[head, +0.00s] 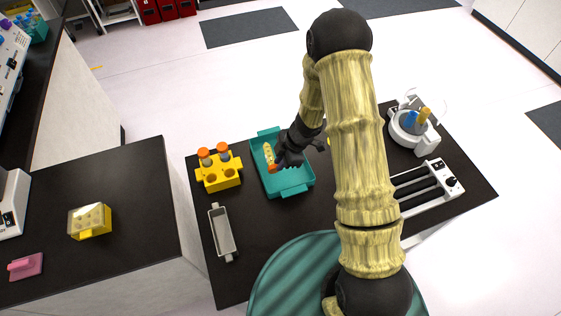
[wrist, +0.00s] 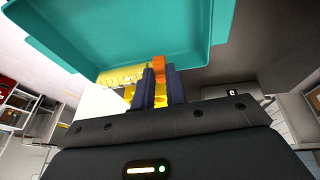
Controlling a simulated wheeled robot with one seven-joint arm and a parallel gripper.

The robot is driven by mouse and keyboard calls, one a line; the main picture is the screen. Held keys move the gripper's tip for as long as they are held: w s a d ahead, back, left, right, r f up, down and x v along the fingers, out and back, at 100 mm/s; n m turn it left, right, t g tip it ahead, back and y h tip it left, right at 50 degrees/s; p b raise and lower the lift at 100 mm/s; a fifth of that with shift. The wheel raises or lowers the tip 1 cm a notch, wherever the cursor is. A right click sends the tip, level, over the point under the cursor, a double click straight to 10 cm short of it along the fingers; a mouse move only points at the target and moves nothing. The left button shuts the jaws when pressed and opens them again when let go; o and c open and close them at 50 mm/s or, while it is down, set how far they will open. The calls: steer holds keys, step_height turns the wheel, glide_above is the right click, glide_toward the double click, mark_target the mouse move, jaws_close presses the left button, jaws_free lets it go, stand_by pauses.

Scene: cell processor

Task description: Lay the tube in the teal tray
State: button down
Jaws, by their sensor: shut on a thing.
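The tube (head: 268,152) has a yellowish body and an orange cap. The teal tray (head: 303,180) stands on the black table, and the tube appears over its inside in the head view. My gripper (head: 276,167) is at the tray and shut on the tube by its orange cap end. In the wrist view, my gripper (wrist: 158,84) holds the orange cap between its dark fingers, and the yellow tube body (wrist: 122,75) reaches left beside the teal tray (wrist: 130,28). I cannot tell whether the tube touches the tray floor.
A yellow rack (head: 219,174) with two orange-capped tubes stands left of the tray. A small grey tray (head: 222,232) lies in front of it. A white roller device (head: 430,185) and a round white centrifuge-like device (head: 413,128) stand on the right.

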steer(key=b, duration=0.2)
glide_above(281, 178)
steer(key=shift+a+f, duration=0.1)
steer(key=shift+f, duration=2.2)
steer(key=c, duration=1.3)
jaws_free()
steer(key=shift+c, duration=0.2)
steer(key=shift+r, duration=0.1)
steer(key=p+v, duration=0.2)
steer(key=v, duration=1.5)
steer(key=shift+w, duration=0.15)
steer(key=shift+s+r, duration=0.1)
steer(key=shift+s, duration=0.15)
